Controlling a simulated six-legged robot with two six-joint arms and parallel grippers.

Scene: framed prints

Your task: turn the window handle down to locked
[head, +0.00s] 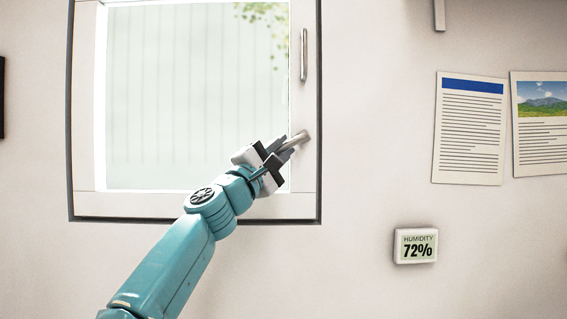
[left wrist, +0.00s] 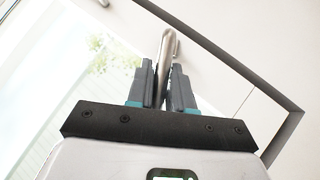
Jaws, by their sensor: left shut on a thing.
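The window (head: 200,100) has a white frame with a dark outer edge and fills the upper left of the head view. Its metal window handle (head: 295,141) sits on the right side of the frame, slanting down to the left from its pivot. My left gripper (head: 279,151) is shut on the handle's free end. In the left wrist view, the handle (left wrist: 168,44) runs between the two fingers of the gripper (left wrist: 167,80), with its bent pivot end at the top. The fingers hide part of the handle. My right gripper is not in view.
A slim vertical metal bar (head: 304,54) is on the frame above the handle. A humidity display (head: 416,246) reading 72% and two sheets, one of text (head: 469,135) and one with a landscape picture (head: 541,130), are on the wall at right. The wall below the window is clear.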

